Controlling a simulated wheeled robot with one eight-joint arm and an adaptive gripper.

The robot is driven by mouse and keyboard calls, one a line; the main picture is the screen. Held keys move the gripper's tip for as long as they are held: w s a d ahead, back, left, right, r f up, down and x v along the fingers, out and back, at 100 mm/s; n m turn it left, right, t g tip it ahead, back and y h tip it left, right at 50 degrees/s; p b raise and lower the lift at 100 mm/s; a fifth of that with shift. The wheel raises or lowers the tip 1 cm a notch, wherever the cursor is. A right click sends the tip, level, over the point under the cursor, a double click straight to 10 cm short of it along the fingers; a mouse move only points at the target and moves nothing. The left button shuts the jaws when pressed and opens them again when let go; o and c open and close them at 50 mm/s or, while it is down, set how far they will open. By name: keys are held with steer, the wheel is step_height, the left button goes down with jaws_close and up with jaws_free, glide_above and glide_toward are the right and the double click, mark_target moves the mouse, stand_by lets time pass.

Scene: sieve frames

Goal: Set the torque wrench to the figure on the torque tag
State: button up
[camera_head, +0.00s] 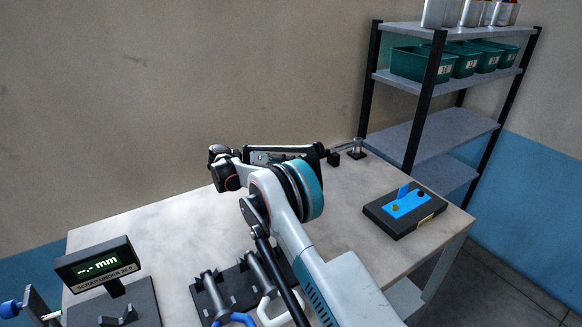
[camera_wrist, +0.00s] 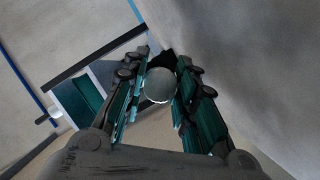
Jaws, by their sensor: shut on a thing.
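My gripper (camera_head: 322,153) reaches right along the back of the table. In the wrist view its two fingers (camera_wrist: 160,88) are closed about a round grey end (camera_wrist: 160,85), which I take to be the torque wrench's handle. In the head view a dark piece and a thin rod (camera_head: 345,150) run from my fingertips to a small metal post on a black base (camera_head: 356,152). The wrench's scale is not visible. I cannot make out a torque tag with a readable figure.
A black box with a blue plate (camera_head: 408,203) stands at the table's right. At the front left is a display reading "-.-- mm" (camera_head: 98,264). A dark rack (camera_head: 235,287) with handled tools is partly behind my arm. Shelving with green bins (camera_head: 415,64) stands behind.

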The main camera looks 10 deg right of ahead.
steer(key=n+h, duration=0.1)
steer(key=n, duration=0.1)
steer(key=shift+f+n+g+b, duration=0.1)
steer(key=shift+n+g+b, duration=0.3)
steer(key=shift+n+g+h+b, duration=0.5)
steer(key=shift+n+h, duration=0.4)
steer(key=shift+n, duration=0.8)
steer(key=o, duration=1.1)
